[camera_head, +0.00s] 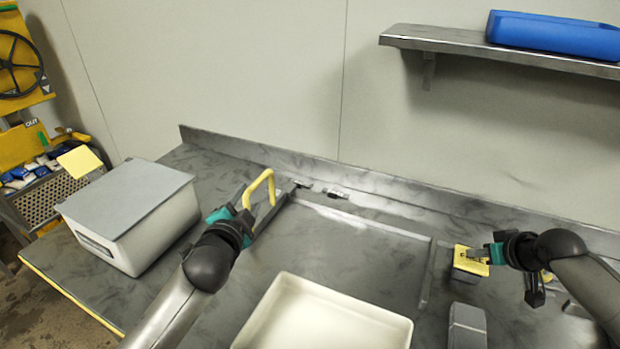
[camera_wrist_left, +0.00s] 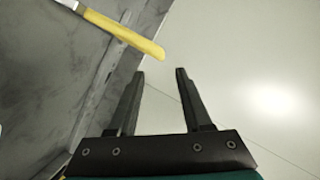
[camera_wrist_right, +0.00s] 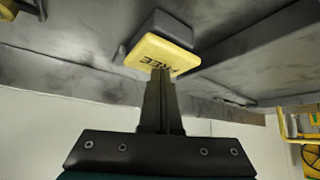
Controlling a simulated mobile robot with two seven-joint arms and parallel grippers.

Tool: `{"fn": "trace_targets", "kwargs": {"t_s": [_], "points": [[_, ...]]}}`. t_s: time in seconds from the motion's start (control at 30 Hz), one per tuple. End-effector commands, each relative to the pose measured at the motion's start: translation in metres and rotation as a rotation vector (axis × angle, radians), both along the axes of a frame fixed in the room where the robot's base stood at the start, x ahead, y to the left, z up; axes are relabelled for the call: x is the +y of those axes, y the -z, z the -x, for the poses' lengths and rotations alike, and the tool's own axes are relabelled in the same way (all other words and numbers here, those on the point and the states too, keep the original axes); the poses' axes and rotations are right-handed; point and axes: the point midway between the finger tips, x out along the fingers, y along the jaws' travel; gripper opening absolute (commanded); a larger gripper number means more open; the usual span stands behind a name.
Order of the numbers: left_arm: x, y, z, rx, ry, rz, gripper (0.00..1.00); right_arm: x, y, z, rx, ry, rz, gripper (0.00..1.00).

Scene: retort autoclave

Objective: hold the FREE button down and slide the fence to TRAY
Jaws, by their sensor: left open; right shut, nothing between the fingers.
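The yellow FREE button (camera_head: 468,259) sits on a grey box at the right of the bench. My right gripper (camera_head: 487,258) is shut, with its fingertips at the button's face; the right wrist view shows the tips (camera_wrist_right: 161,72) over the yellow FREE button (camera_wrist_right: 158,55). I cannot tell whether it is pressed in. The fence's yellow handle (camera_head: 262,186) stands at the left end of the bench's recessed area. My left gripper (camera_head: 243,201) is open beside the handle; in the left wrist view the yellow handle (camera_wrist_left: 130,35) lies beyond the open fingertips, not between them.
A cream tray (camera_head: 290,285) lies at the front middle. A grey-lidded box (camera_head: 130,210) stands left of my left arm. A grey block (camera_head: 467,325) stands at the front right. A wall shelf (camera_head: 450,42) holds a blue container (camera_head: 555,33). The recessed middle of the bench is clear.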

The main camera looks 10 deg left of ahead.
Motion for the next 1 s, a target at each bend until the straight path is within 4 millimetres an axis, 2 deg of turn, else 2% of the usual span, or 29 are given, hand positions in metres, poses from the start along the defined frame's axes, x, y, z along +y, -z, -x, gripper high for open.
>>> {"fn": "trace_targets", "kwargs": {"t_s": [0.03,0.6,0.8,1.0], "points": [[0.001,0.001,-0.007,0.000,-0.002,0.001,0.50,0.000,0.005,0.003,0.013,0.001,0.003,0.00],[0.006,0.015,-0.076,-0.001,0.000,0.001,0.50,-0.001,0.005,0.003,0.012,0.001,0.003,0.00],[0.008,0.019,-0.092,-0.001,-0.001,0.000,0.50,-0.001,0.004,0.003,0.012,0.000,0.003,0.00],[0.008,0.021,-0.100,-0.001,0.000,0.000,0.50,-0.001,0.004,0.003,0.011,0.001,0.004,0.00]]}}
